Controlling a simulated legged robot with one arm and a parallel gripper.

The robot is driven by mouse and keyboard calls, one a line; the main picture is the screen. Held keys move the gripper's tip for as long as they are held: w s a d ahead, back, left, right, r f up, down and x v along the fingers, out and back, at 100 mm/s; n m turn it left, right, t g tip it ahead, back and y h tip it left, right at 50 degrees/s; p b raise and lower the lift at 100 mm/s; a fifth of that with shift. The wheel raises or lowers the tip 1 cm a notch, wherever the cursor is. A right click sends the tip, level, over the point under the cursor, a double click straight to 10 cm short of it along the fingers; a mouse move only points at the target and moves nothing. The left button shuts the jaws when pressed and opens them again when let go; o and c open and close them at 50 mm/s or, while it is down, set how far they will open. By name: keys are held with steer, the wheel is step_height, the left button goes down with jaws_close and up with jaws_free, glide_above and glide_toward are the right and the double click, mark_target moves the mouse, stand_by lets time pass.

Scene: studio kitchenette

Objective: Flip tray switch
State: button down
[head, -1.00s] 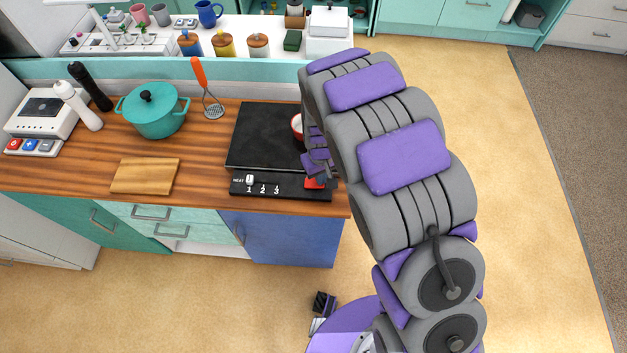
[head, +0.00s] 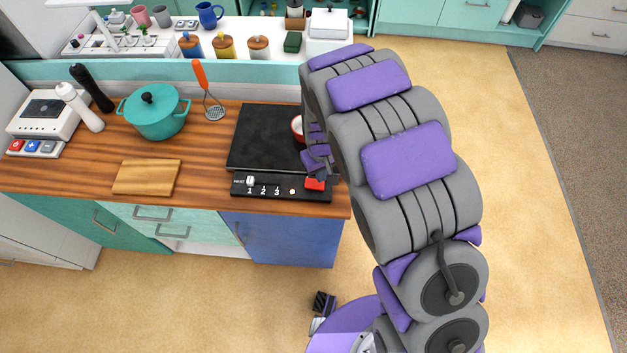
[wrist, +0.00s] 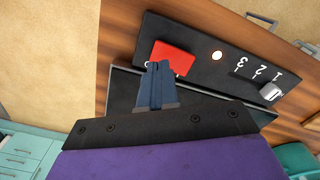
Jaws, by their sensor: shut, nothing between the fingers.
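The red switch (head: 315,184) sits at the right end of the black control panel (head: 240,189) on the counter's front edge. It also shows in the wrist view (wrist: 175,56). A small round light (head: 292,191) beside it glows pale, also in the wrist view (wrist: 217,55). My gripper (head: 321,175) is shut and empty at the switch. In the wrist view its blue fingertips (wrist: 159,66) overlap the near edge of the red switch; whether they touch it I cannot tell. A white slider knob (head: 250,181) stands by the 1 mark.
A black hot plate (head: 265,137) lies behind the panel, with a red-and-white pot (head: 297,127) partly hidden by my arm. A cutting board (head: 147,177), teal pot (head: 155,111) and masher (head: 207,92) are to the left. The floor right of the counter is clear.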

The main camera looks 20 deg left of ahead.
steer(key=shift+r+p, duration=0.7)
steer(key=shift+r, duration=1.4)
